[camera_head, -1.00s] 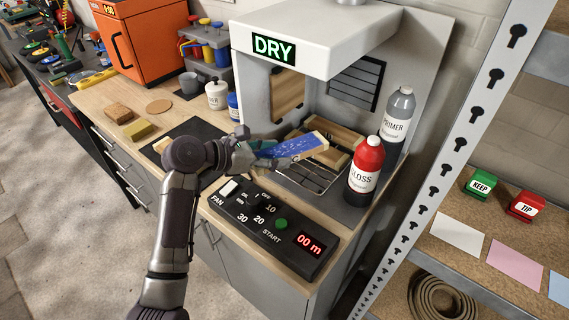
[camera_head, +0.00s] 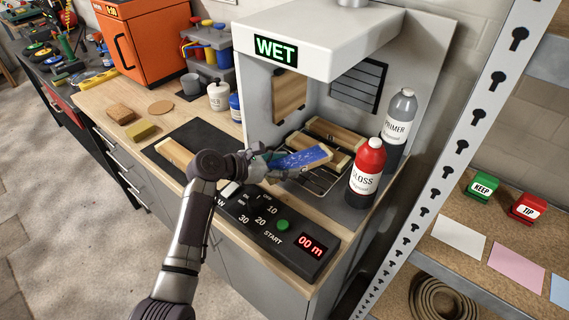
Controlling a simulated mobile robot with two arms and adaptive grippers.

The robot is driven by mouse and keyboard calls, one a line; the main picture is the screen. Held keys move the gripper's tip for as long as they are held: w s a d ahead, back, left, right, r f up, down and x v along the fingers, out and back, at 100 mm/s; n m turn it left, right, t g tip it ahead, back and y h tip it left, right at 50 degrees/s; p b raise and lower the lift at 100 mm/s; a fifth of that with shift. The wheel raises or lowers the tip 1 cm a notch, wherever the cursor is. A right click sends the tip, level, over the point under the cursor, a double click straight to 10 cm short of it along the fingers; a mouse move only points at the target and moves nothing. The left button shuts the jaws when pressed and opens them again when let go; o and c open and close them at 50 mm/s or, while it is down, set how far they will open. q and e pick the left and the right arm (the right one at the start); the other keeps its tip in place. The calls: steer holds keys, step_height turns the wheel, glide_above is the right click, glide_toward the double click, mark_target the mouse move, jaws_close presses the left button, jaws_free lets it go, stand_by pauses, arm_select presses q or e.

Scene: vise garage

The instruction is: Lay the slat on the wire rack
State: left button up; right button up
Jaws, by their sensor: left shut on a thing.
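My left gripper (camera_head: 265,167) is shut on a slat (camera_head: 303,158) whose upper face is wet-looking blue. The slat is at the mouth of the booth, over the front part of the wire rack (camera_head: 318,180); I cannot tell whether it touches the rack. Bare wooden slats (camera_head: 325,135) lie on the rack behind it. Another wooden slat (camera_head: 174,151) lies on the dark mat (camera_head: 203,136) to the left. My right gripper is not in view.
The booth's sign (camera_head: 276,50) reads WET. A red GLOSS bottle (camera_head: 367,172) and a grey PRIMER bottle (camera_head: 399,122) stand close at the rack's right. A control panel (camera_head: 275,231) showing 00 m lies in front. The booth hood (camera_head: 320,40) overhangs the rack.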

arm_select(q)
steer(key=o, duration=1.3)
steer(key=shift+a+r, duration=0.1)
steer(key=shift+a, duration=0.05)
steer(key=v, duration=1.1)
steer(key=shift+s+a+r, duration=0.15)
steer(key=shift+s+a, duration=0.05)
steer(key=shift+a, duration=0.1)
